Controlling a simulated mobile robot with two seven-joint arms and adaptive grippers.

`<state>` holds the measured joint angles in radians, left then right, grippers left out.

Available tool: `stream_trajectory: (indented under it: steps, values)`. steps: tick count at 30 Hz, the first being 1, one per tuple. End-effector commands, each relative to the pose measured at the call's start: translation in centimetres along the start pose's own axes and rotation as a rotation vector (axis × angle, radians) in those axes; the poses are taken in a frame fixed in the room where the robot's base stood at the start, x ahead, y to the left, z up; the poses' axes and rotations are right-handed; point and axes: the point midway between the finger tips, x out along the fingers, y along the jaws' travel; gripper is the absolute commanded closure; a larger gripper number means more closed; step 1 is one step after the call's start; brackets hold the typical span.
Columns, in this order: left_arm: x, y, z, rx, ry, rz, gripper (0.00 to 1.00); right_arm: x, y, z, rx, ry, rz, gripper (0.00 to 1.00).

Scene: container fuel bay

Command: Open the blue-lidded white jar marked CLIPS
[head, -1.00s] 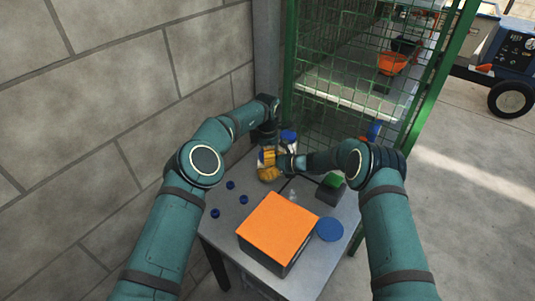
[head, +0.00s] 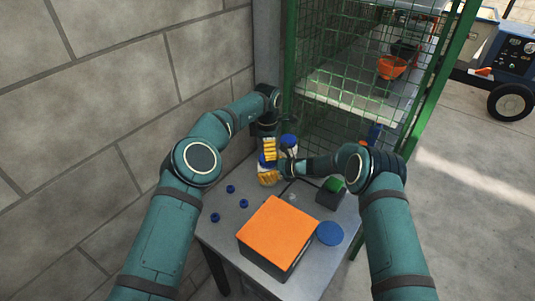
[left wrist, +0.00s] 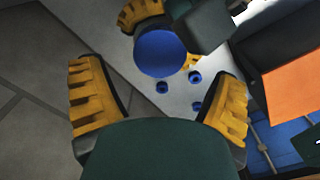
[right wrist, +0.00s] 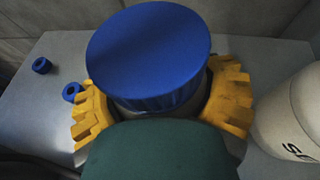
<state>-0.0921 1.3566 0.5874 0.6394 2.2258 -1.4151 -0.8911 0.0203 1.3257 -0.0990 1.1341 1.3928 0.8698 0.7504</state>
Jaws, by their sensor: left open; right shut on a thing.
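The white jar has a wide blue lid (right wrist: 150,50), which is on it in the right wrist view. My right gripper (right wrist: 160,95) is shut around the jar just below the lid, one yellow finger on each side. Any marking on this jar is hidden. In the head view the right gripper (head: 269,177) is at the table's far left corner. My left gripper (head: 268,148) is open above it. In the left wrist view the lid (left wrist: 160,54) lies ahead of the left gripper's spread fingers (left wrist: 160,85), apart from them.
Another white jar (right wrist: 298,110) with partly visible letters stands close on the right; a blue lid (head: 289,140) shows there. Several small blue caps (head: 230,189) lie left on the table. An orange-topped box (head: 277,228), blue disc (head: 329,233) and green-topped block (head: 333,184) stand nearer. Green mesh (head: 330,120) borders the back.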

Motion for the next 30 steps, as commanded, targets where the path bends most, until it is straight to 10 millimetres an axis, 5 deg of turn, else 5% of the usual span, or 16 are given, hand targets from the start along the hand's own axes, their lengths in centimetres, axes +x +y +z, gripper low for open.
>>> stream_trajectory:
  steps: [5, 6, 7, 17, 30]
  values:
    - [0.0, 0.0, 0.0, 0.000, 0.000, 0.000, 0.11, 0.0, 0.0, -0.1, 0.001, 0.001, 0.001, 1.00]
    - [0.0, 0.0, 0.0, 0.000, 0.000, 0.000, 0.11, 0.0, 0.0, -0.1, 0.001, 0.001, 0.001, 0.10]
    - [0.0, 0.0, 0.0, 0.000, 0.000, 0.000, 0.11, 0.0, 0.0, -0.1, 0.001, 0.001, 0.001, 0.00]
    - [0.0, 0.0, 0.0, 0.000, 0.000, 0.000, 0.11, -0.2, 0.0, 0.0, 0.001, 0.000, 0.000, 0.00]
    - [0.0, 0.0, 0.0, 0.000, 0.000, 0.000, 0.11, -6.3, -0.1, 0.0, 0.002, -0.001, -0.001, 0.00]
